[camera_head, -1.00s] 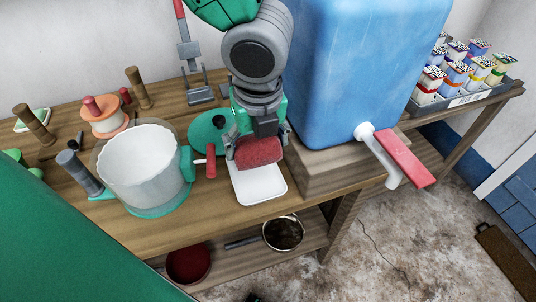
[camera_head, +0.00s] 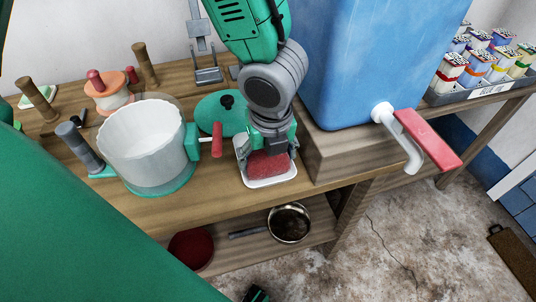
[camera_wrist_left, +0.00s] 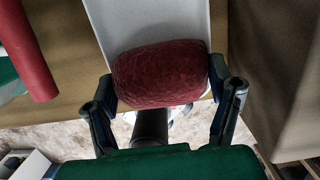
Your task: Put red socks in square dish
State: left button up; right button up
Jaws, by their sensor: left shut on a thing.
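The red socks (camera_head: 269,164) are a rolled dark red bundle at the white square dish (camera_head: 272,182) on the wooden bench. My left gripper (camera_head: 268,150) points down over the dish and is shut on the socks. In the left wrist view the red socks (camera_wrist_left: 160,73) sit between the two fingers of my left gripper (camera_wrist_left: 163,95), with the white dish (camera_wrist_left: 155,20) behind them. The head view shows the socks within the dish's outline; whether they touch its floor is hard to tell. My right gripper is not clearly visible.
A blue water tank (camera_head: 375,60) with a red-handled tap (camera_head: 428,138) stands right of the dish on a wooden block. A white tub (camera_head: 147,145) with a red crank handle (camera_head: 217,140) stands left. A green lid (camera_head: 222,113) lies behind. A pan (camera_head: 289,223) sits on the lower shelf.

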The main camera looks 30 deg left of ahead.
aim_at(270, 161)
pick_arm(q)
jog(key=o, duration=1.2)
jog(key=shift+f, duration=0.1)
jog(key=r+p, duration=0.1)
jog(key=r, duration=0.3)
jog(key=d+r+p, duration=0.1)
jog(key=r+p, duration=0.1)
jog(key=r, duration=0.2)
jog(key=s+r+p, duration=0.1)
jog(key=r+p, duration=0.1)
jog(key=r, duration=0.2)
jog(key=shift+s+d, duration=0.1)
jog(key=shift+d, duration=0.1)
